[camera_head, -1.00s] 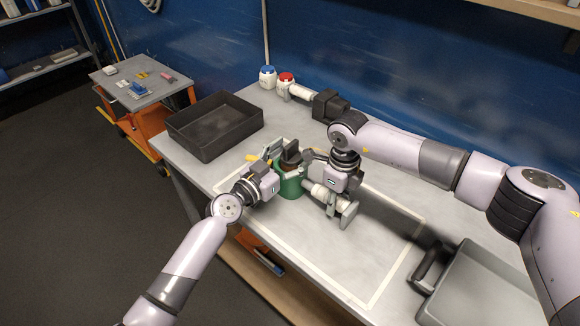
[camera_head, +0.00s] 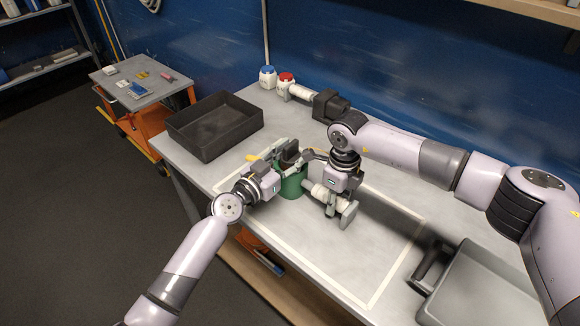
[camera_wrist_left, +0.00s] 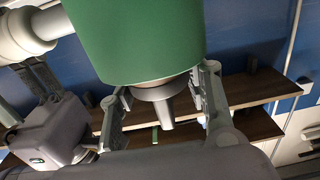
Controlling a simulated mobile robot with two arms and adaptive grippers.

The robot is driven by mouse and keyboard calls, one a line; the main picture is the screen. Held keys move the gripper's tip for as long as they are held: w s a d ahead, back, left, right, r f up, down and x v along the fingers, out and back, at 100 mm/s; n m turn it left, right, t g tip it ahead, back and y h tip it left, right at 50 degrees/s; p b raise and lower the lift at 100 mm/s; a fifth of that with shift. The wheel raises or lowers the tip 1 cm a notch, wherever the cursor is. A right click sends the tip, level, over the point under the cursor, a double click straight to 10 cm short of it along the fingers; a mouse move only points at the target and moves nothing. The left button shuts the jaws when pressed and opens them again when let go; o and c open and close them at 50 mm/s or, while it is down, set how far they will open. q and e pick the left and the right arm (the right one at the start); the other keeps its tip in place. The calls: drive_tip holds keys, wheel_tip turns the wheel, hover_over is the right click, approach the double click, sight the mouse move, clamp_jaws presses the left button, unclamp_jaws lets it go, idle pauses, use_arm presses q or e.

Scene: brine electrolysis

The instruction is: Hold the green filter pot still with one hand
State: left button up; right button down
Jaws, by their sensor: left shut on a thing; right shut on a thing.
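The green filter pot (camera_head: 293,187) stands on the bench, partly hidden by my left gripper (camera_head: 281,164). In the left wrist view the green pot (camera_wrist_left: 140,45) fills the top, with a grey collar and narrow neck between the two fingers of my left gripper (camera_wrist_left: 162,108), which is shut on it. A white cylinder (camera_head: 318,196) sits at the pot's right side. My right gripper (camera_head: 333,198) is shut on this cylinder from above. In the left wrist view the right gripper's body shows at lower left, below the white cylinder (camera_wrist_left: 28,32).
A black tray (camera_head: 205,150) stands behind and left of the pot. Bottles with a blue cap (camera_head: 268,78) and red cap (camera_head: 286,81) stand by the wall. A grey bin (camera_head: 480,290) is at the right. Bare bench (camera_head: 330,250) lies in front of the pot.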

use_arm(q)
drive_tip(key=c, duration=0.4)
drive_tip(key=shift+r, duration=0.1)
drive_tip(key=shift+c, duration=0.2)
drive_tip(key=shift+r, duration=4.45)
use_arm(e)
drive_tip(key=c, duration=1.2)
unclamp_jaws()
drive_tip(key=shift+r, duration=0.1)
wheel_tip(320, 180, up, 12)
